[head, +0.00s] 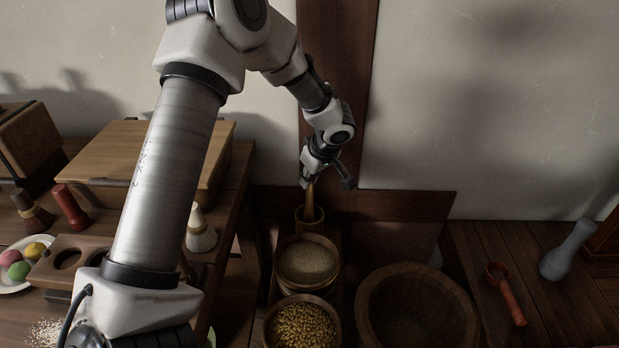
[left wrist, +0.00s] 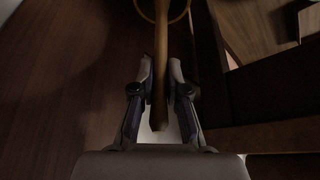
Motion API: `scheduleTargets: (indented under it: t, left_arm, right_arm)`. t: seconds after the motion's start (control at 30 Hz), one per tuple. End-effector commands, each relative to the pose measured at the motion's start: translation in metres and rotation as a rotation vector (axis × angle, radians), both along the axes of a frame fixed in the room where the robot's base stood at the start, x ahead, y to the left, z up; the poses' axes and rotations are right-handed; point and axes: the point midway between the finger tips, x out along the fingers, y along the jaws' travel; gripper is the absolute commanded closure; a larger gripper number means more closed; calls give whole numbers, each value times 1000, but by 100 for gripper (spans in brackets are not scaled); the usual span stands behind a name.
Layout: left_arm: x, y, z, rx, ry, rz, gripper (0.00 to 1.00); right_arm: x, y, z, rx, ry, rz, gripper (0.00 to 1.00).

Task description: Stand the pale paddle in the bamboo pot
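The pale paddle (head: 310,197) is nearly upright, with its lower end at the mouth of the bamboo pot (head: 309,224) and seemingly inside it. Whether it touches the bottom is hidden. My left gripper (head: 312,181) is above the pot at the paddle's upper part. In the left wrist view the fingers (left wrist: 161,85) lie close on both sides of the paddle's handle (left wrist: 161,60) and look shut on it. The pot's rim (left wrist: 187,12) shows there at the top edge, around the paddle. My right gripper is in neither view.
A bowl of pale grain (head: 308,262) and a bowl of golden grain (head: 302,327) stand in front of the pot. A large wooden tub (head: 368,300) is to the right. A cluttered table with a wooden box (head: 150,150) is left. The wall is close behind.

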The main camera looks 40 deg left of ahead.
Motion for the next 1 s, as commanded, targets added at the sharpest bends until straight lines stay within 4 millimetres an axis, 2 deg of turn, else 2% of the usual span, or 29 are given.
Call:
scheduleTargets:
  t: [0.03,0.07,0.1,0.37,0.47,0.57,0.8,1.0]
  left_arm:
    - [0,0,0,0,0,0,69]
    - [0,0,0,0,0,0,58]
    - [0,0,0,0,0,0,57]
    - [0,0,1,0,0,0,57]
    - [0,-3,8,2,-1,0,57]
    - [0,-10,24,1,-4,-2,57]
    - [-4,-33,81,1,-4,-2,57]
    - [-7,-45,108,2,-1,0,57]
  right_arm:
    - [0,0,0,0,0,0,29]
    - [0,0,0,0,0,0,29]
    - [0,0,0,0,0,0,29]
    - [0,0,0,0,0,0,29]
    - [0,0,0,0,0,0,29]
    - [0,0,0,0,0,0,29]
    - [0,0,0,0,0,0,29]
    - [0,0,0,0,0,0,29]
